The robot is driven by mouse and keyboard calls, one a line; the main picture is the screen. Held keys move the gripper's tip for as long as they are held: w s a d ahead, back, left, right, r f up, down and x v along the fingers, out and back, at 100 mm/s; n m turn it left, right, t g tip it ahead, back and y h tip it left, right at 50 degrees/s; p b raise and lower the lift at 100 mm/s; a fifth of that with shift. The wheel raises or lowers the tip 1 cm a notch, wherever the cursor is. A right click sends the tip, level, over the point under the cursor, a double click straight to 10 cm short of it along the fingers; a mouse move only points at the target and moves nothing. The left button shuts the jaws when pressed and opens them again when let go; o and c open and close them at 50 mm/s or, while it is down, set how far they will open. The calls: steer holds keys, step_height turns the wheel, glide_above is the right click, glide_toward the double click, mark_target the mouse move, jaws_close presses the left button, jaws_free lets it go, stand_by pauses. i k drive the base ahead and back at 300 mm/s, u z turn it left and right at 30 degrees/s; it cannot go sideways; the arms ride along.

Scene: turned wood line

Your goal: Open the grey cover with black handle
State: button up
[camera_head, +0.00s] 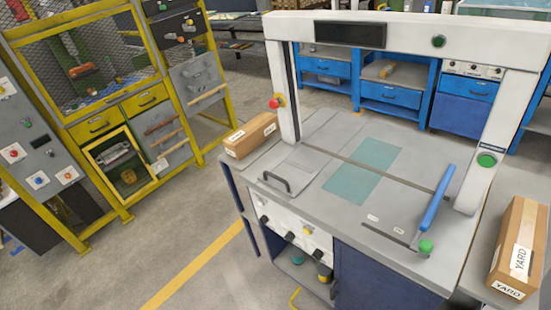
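The grey cover (308,166) lies flat on the left part of a grey worktop, beside the foot of a white frame. Its black handle (274,182) is a bent bar at the cover's front left edge. The cover looks shut, level with the worktop around it. Nothing is seen touching the handle. My gripper is not in view.
The white frame (283,90) arches over the worktop (410,190), with a blue lever (432,205) at right. Cardboard boxes stand left (250,135) and right (519,250). A yellow machine (125,108) is at left; open floor (190,255) lies between.

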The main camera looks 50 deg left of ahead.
mark_target(290, 177)
steer(key=u, duration=0.5)
steer(key=i, duration=1.4)
steer(key=u, duration=0.65)
